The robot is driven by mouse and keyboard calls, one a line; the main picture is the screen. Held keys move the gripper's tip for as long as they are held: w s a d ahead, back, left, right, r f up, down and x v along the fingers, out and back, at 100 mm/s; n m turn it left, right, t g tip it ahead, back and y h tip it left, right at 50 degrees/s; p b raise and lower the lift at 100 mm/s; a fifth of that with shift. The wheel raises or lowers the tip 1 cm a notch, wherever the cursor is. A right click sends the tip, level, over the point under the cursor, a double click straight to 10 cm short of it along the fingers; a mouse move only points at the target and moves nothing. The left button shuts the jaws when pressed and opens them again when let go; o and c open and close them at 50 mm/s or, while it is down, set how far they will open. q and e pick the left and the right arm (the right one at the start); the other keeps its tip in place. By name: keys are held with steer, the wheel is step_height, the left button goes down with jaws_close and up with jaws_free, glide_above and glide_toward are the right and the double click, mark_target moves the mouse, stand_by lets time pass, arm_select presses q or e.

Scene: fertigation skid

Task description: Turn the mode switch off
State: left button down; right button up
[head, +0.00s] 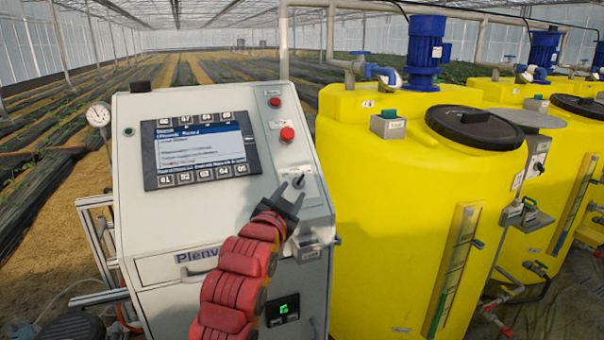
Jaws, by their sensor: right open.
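The mode switch (298,181) is a small dark knob on a light plate, low on the right part of the grey control cabinet's sloped front (222,205). My right gripper (291,193) comes up from below on a red-sleeved arm. Its dark fingers are open, with the tips just below the switch. I cannot tell whether they touch it. The lower edge of the switch plate is partly hidden by the fingers, and the knob's exact setting is too small to read. My left gripper is not in view.
Two red buttons (287,134) sit above the switch. A yellow tank (390,220) with a black lid stands close on the right. A pressure gauge (98,115) is at the far left.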

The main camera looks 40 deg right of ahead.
mark_target(301, 179)
steer(key=p+x, duration=0.2)
steer(key=x, duration=0.6)
steer(key=shift+w+d+r, duration=0.1)
steer(key=shift+w+d, duration=0.15)
steer(key=shift+d, duration=0.05)
steer(key=shift+w+d, duration=0.2)
steer(key=shift+w, duration=0.05)
steer(key=shift+c, duration=0.3)
jaws_close()
